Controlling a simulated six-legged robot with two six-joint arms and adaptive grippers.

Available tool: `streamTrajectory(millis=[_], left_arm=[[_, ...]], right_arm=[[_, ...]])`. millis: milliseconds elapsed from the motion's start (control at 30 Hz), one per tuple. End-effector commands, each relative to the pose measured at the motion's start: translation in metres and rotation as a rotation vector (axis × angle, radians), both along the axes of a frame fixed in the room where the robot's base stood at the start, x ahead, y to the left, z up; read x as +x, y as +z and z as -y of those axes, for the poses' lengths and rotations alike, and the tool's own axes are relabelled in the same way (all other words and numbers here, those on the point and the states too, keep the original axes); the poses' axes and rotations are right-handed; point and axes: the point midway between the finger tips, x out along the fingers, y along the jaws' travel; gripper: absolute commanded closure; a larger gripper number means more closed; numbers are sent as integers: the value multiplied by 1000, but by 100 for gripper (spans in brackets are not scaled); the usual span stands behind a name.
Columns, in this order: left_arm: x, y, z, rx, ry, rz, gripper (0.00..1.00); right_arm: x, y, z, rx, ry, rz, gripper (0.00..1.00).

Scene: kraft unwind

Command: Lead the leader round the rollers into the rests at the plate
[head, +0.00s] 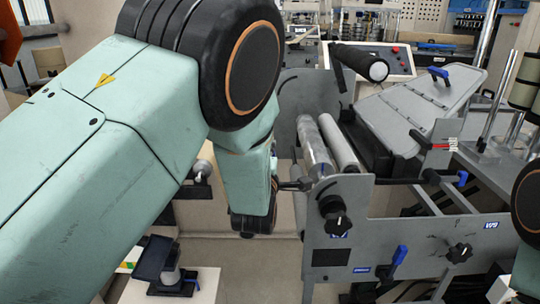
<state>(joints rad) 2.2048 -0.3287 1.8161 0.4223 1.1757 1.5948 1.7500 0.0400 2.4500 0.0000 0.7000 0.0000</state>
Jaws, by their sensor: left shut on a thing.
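My left arm crosses the left half of the head view, and its gripper (297,185) is at the left side of the machine, beside the near ends of the rollers. It is shut on the leader, of which almost nothing can be made out. A shiny roller (314,147) and a paler roller (341,144) lie side by side just above and to the right of the gripper. The sloped grey plate (420,105) is further right. The rests cannot be told apart for sure. My right gripper is out of view; only part of that arm shows at the right edge.
The machine's near side panel (345,220) carries a black knob (340,222) close to my left gripper. A white table (205,285) with a dark stand is at lower left. Open floor lies between.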

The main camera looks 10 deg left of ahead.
Motion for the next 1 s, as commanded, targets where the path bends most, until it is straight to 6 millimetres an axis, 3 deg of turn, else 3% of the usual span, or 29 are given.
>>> streamTrajectory(millis=[33, 433, 1000], left_arm=[[0, 10, 0, 0, 0, 2, 100], [0, 45, 0, 0, 0, 1, 100], [1, 56, 2, 0, 0, 2, 100]], right_arm=[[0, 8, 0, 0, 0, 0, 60], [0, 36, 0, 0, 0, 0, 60], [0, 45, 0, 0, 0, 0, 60]])
